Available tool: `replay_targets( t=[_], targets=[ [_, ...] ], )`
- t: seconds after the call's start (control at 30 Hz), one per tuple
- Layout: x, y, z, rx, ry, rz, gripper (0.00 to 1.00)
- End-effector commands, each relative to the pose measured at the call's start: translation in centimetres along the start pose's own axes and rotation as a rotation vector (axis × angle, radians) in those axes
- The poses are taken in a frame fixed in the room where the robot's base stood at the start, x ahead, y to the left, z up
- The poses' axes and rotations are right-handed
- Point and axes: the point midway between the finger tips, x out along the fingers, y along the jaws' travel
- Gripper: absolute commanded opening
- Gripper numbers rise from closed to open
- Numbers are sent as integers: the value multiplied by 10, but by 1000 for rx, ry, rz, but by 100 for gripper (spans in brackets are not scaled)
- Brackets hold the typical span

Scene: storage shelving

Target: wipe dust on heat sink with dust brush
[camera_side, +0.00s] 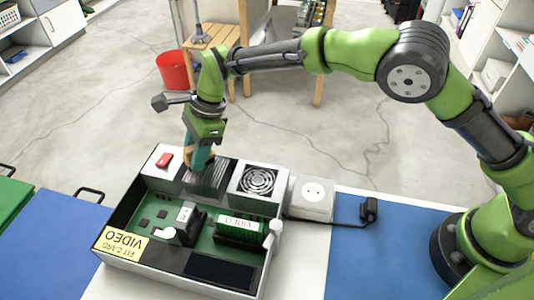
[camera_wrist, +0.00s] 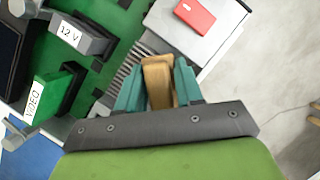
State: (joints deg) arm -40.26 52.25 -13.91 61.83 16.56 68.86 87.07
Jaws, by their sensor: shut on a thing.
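My gripper (camera_side: 199,157) points down over the back of the open electronics case (camera_side: 115,213). Its teal fingers are shut on the wooden-handled dust brush (camera_wrist: 158,82), which shows between them in the wrist view. The heat sink (camera_side: 212,179) is a dark grey ridged block between the red-switch box and the fan. Its ridges also show in the wrist view (camera_wrist: 122,72), just left of the fingers. The brush is at or just above the heat sink's back left part. The bristles are hidden, so I cannot tell whether they touch. I cannot make out any dust.
A white box with a red switch (camera_side: 164,160) stands left of the heat sink, and a fan (camera_side: 258,181) right of it. A 12 V part (camera_wrist: 77,38) and a green VIDEO card (camera_side: 240,225) stand in front. A white socket box (camera_side: 311,198) adjoins the case's right side.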

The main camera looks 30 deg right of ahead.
Motion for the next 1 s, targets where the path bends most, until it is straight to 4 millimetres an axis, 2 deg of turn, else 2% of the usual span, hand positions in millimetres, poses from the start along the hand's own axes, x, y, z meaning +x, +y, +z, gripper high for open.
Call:
replay_targets(
  t=[0.27,0.7,0.77,0.83,1.0],
  targets=[
    [-5,18,-16,2,4,5,7],
    [6,-13,11,1,3,3,7],
    [2,-12,12,2,3,3,7],
    [-18,-12,21,0,-1,-1,7],
    [-30,-12,25,2,1,2,7]
  ],
)
